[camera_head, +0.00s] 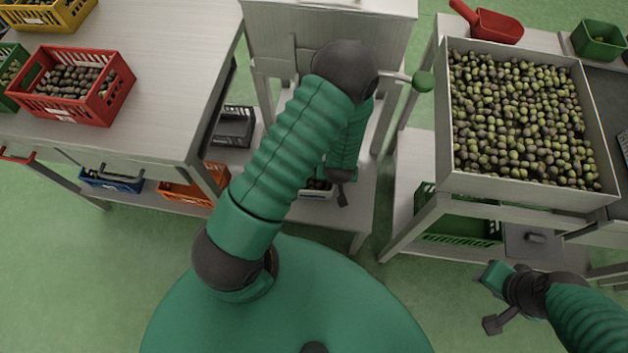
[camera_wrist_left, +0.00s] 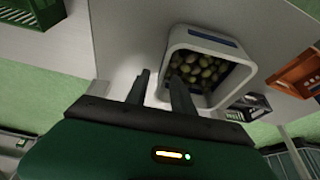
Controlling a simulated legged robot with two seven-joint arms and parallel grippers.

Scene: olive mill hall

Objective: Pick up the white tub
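The white tub (camera_wrist_left: 212,38) holds green and dark olives and shows in the left wrist view on a pale shelf. In the head view only a small part of the tub (camera_head: 317,194) shows on the lower shelf, the rest hidden behind my left arm. My left gripper (camera_wrist_left: 158,88) is open. In the wrist view one finger lies left of the tub and the other overlaps its near left wall; I cannot tell whether they touch it. In the head view the left gripper (camera_head: 341,190) points down beside the tub. My right gripper (camera_head: 491,299) is open and empty over the floor at right.
A large bin of olives (camera_head: 520,115) stands on the right table, with a red scoop (camera_head: 490,22) behind it. A red crate (camera_head: 72,84) stands on the left table. An orange crate (camera_head: 190,187) and a dark crate (camera_head: 233,127) sit on low shelves left of the tub.

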